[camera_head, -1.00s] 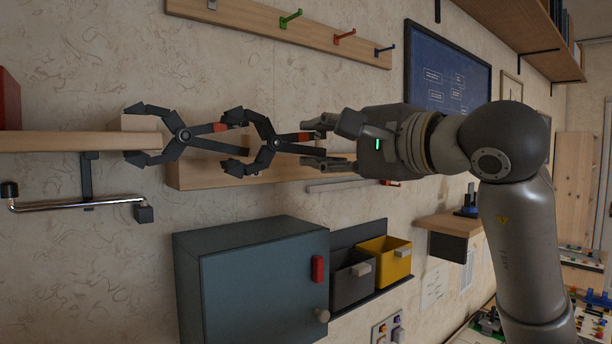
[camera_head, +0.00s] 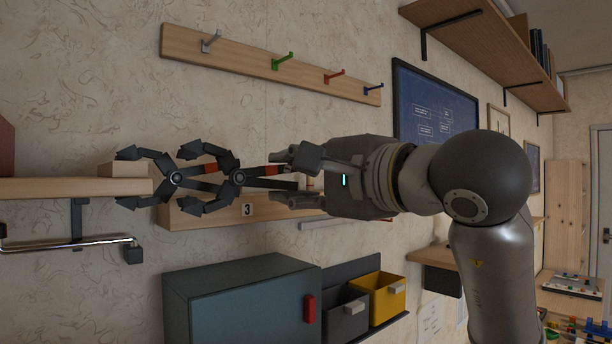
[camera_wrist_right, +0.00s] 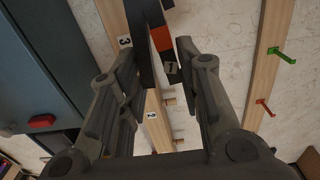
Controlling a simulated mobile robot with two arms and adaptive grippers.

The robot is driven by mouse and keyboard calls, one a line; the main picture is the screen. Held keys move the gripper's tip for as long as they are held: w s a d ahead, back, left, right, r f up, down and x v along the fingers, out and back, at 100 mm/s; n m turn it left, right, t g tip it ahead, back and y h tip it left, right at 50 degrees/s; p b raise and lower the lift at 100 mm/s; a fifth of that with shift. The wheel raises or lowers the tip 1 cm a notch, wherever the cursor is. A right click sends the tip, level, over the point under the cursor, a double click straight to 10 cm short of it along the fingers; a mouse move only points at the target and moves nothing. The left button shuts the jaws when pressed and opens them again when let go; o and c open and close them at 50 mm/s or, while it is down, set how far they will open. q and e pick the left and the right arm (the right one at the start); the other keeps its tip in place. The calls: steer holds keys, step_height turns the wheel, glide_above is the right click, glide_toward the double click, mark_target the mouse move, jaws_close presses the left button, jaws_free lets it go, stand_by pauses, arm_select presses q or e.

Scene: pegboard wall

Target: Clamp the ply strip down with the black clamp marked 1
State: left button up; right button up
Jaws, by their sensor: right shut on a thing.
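My right gripper (camera_head: 288,180) is shut on the handles of a black clamp (camera_head: 238,178) with red-orange bands. Its tag "1" shows in the right wrist view, where the clamp (camera_wrist_right: 143,35) runs up between my fingers. The held clamp's jaws are spread and point left, overlapping the handles of a second black clamp (camera_head: 175,178). That second clamp's jaws reach above and below the end of the wooden shelf (camera_head: 60,188). The ply strip (camera_head: 122,170) is a pale piece lying on the shelf end, partly hidden by that clamp. Contact there is unclear. My left gripper is out of view.
A wooden rail (camera_head: 290,213) with number labels is behind the clamps. A peg rail (camera_head: 250,58) is above, a blue-grey cabinet (camera_head: 235,305) and yellow bin (camera_head: 385,297) below. A metal bar (camera_head: 70,243) hangs under the shelf.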

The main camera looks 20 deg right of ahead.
mark_target(256, 177)
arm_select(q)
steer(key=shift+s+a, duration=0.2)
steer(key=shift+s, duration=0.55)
arm_select(e)
steer(key=shift+s+a, duration=0.3)
steer(key=shift+a, duration=0.55)
steer(key=shift+s+a, duration=0.25)
steer(key=shift+a, duration=0.6)
steer(key=shift+s+a, duration=0.3)
steer(key=shift+a, duration=0.55)
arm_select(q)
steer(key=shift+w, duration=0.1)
arm_select(e)
steer(key=o, duration=0.8)
steer(key=shift+o, duration=0.9)
steer(key=shift+o, duration=0.7)
